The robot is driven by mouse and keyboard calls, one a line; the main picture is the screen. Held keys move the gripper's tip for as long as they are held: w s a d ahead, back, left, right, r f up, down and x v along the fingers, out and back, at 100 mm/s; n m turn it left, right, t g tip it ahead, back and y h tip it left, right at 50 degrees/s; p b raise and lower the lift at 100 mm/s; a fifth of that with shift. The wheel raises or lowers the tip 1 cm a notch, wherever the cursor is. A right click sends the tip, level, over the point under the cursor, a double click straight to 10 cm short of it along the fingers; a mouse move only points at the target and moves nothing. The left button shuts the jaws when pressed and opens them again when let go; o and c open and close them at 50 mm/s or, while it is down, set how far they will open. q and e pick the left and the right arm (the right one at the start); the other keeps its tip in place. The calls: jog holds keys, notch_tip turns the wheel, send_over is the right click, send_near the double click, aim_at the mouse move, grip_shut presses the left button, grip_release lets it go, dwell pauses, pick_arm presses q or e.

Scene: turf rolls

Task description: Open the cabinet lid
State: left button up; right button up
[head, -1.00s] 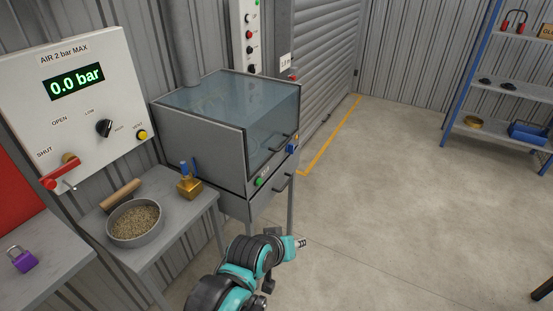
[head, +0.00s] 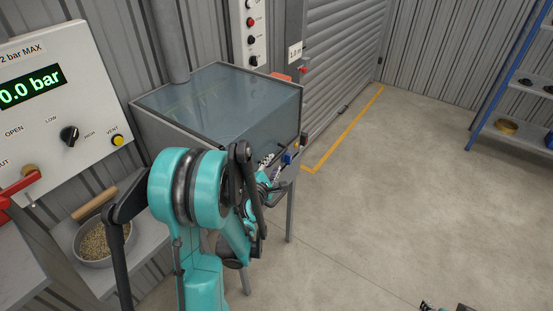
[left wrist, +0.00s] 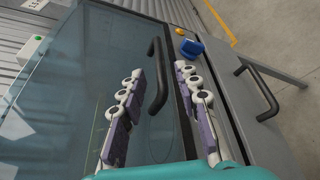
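The cabinet (head: 170,130) stands at the wall with its clear glass lid (head: 215,100) down. In the left wrist view the lid's glass (left wrist: 70,90) fills the left side, and its black bar handle (left wrist: 154,92) shows near the middle. My left gripper (head: 270,169) is at the cabinet's front, partly hidden by my arm. Its two padded fingers (left wrist: 160,73) are spread apart, with the lid handle seen between them; contact is not visible. A second black handle (left wrist: 262,92) is on the grey front panel to the right. A dark gripper part, seemingly my right (head: 440,307), barely shows at the bottom edge.
A blue part (left wrist: 192,48) and an orange knob (left wrist: 180,32) sit beside the lid's edge. A pressure panel (head: 60,110) reading 0.0 bar and a bowl of grain (head: 95,243) are at left. A blue shelf (head: 505,75) stands far right; the floor between is clear.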

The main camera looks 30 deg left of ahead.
aim_at(275, 161)
pick_arm(q)
jog(key=b+x, duration=0.1)
jog(key=x, duration=0.4)
jog(key=shift+w, duration=0.25)
grip_shut()
